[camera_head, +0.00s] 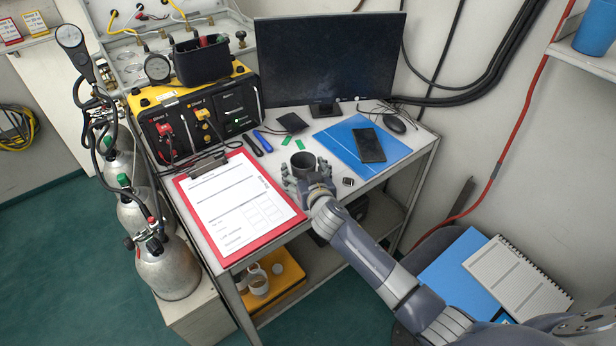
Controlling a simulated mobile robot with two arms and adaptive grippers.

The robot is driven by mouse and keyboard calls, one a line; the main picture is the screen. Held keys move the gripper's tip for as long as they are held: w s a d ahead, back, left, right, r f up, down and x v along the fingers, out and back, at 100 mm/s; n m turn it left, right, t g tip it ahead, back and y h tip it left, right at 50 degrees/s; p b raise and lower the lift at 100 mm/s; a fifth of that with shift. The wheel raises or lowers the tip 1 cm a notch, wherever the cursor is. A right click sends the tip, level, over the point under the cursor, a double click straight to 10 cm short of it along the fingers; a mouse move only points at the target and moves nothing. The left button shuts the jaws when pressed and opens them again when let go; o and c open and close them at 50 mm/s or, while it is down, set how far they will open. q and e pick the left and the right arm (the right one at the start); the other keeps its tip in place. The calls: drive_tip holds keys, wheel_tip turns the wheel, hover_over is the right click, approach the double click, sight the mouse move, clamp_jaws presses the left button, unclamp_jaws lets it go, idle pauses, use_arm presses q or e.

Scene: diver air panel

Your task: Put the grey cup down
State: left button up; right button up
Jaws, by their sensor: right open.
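The grey cup (302,161) stands upright on the white table (232,258), just right of the red clipboard. My right gripper (306,176) is open at the near side of the cup, with a finger on either side of it. The fingers and palm hide the lower part of the cup, so I cannot tell whether they touch it. My left gripper is not in view.
The red clipboard (290,209) lies left of my gripper. A blue folder (345,137) with a black phone (369,145) lies to the right. Pens, green pieces and a monitor (328,58) are behind. Gas cylinders (167,268) stand left of the table.

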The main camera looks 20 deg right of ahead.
drive_tip(key=shift+s+r, duration=0.15)
drive_tip(key=shift+s, duration=0.15)
drive_tip(key=b+v, duration=0.1)
drive_tip(key=v, duration=1)
drive_tip(key=shift+s+r, duration=0.1)
drive_tip(key=shift+s, duration=0.1)
